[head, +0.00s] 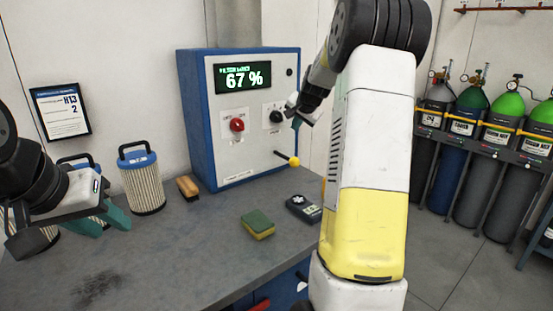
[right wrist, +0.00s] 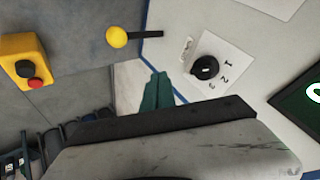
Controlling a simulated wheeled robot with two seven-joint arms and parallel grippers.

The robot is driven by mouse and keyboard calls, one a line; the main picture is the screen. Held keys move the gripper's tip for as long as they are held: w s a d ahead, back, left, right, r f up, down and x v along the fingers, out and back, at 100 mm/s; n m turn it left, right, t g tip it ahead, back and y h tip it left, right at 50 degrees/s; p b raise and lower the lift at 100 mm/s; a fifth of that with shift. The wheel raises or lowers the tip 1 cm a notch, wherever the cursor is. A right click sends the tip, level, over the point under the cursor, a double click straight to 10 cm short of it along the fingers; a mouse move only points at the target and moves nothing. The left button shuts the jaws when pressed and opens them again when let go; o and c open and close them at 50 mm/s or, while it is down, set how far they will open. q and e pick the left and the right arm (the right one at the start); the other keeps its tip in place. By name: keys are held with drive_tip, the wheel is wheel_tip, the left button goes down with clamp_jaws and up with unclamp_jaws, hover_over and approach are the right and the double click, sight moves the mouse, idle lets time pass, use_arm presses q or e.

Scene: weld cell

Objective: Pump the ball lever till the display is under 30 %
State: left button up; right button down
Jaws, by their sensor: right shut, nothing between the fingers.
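The blue and white cabinet (head: 245,165) stands on the bench, and its display (head: 243,77) reads 67 %. The ball lever (head: 293,161), a black rod with a yellow ball, sticks out low on the right of its front. It also shows in the right wrist view (right wrist: 116,37), with nothing touching the ball. My right gripper (head: 297,121) is shut and empty, above the ball and close to the black rotary knob (head: 274,116). Its teal fingers (right wrist: 158,88) point at the panel edge. My left gripper (head: 103,221) is over the left bench, fingers apart and empty.
A red knob (head: 237,125) sits left of the black one. A filter cartridge (head: 143,181), a brush (head: 188,188), a sponge (head: 258,224) and a dark meter (head: 303,208) are on the bench. Gas cylinders (head: 470,150) line the right wall. The front bench is clear.

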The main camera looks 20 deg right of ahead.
drive_tip(key=shift+f, duration=0.1)
hover_over(295, 161)
drive_tip(key=shift+w+d+f, duration=0.1)
drive_tip(key=shift+w+f, duration=0.05)
drive_tip(key=shift+f, duration=2)
drive_tip(key=shift+w+d+f, duration=0.1)
drive_tip(key=shift+f, duration=2.05)
drive_tip(key=shift+f, duration=0.4)
drive_tip(key=shift+a+f, duration=0.15)
drive_tip(key=shift+f, duration=2.2)
idle(0.4)
